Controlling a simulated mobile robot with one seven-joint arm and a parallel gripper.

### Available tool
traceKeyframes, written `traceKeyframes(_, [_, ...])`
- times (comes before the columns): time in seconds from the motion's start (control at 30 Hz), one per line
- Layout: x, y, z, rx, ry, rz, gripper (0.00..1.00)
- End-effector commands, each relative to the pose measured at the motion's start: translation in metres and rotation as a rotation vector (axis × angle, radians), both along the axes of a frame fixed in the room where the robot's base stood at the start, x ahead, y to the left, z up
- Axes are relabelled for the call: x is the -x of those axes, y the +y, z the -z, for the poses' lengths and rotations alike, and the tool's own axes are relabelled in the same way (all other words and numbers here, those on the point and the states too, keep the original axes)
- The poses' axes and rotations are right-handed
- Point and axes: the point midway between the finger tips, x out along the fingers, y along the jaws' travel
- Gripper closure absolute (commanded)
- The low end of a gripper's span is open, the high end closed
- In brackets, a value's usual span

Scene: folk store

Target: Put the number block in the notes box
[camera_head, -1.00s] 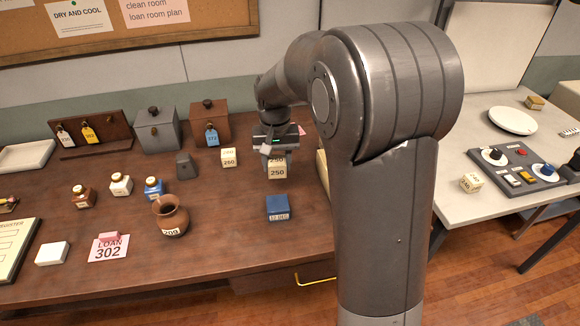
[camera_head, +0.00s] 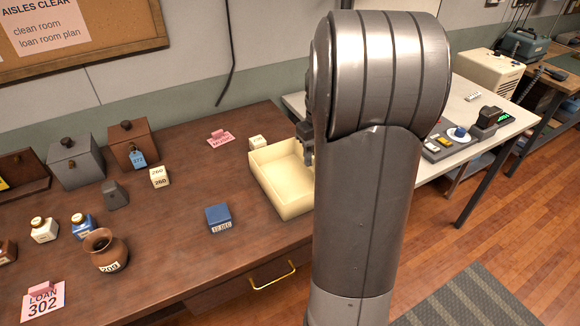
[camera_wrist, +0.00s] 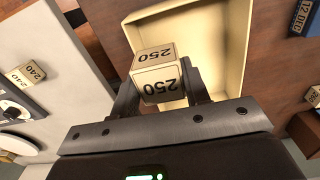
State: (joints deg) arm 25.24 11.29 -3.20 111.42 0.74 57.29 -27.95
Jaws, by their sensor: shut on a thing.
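My gripper (camera_head: 306,158) is at the right side of an open cream box (camera_head: 262,182), partly hidden behind my arm. In the wrist view my gripper (camera_wrist: 168,92) is shut on a cream number block (camera_wrist: 155,70) marked 250. The block is held slightly tilted, with the cream box (camera_wrist: 235,40) behind and below it. In the head view the held block is hidden. The cream box shows no readable label, and its visible inside looks empty.
A block marked 260 (camera_head: 159,177), a blue 12 DEC block (camera_head: 218,216) and a brown jar (camera_head: 104,250) stand left of the box. Another small cream block (camera_head: 257,142) is at its back corner. A pale table (camera_head: 465,105) with a switch panel adjoins on the right.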

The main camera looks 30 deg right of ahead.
Motion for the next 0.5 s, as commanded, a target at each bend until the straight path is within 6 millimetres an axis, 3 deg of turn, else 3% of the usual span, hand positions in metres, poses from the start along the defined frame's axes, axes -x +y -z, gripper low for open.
traceKeyframes(0.1, [0.013,-0.02,0.0,0.0,0.0,-0.005,0.8])
traceKeyframes(0.23, [0.019,-0.028,0.001,0.0,0.0,-0.013,0.8])
traceKeyframes(0.37, [0.007,-0.018,0.011,-0.002,0.003,-0.02,0.8])
traceKeyframes(0.5, [-0.017,0.003,0.031,-0.002,0.004,-0.021,0.8])
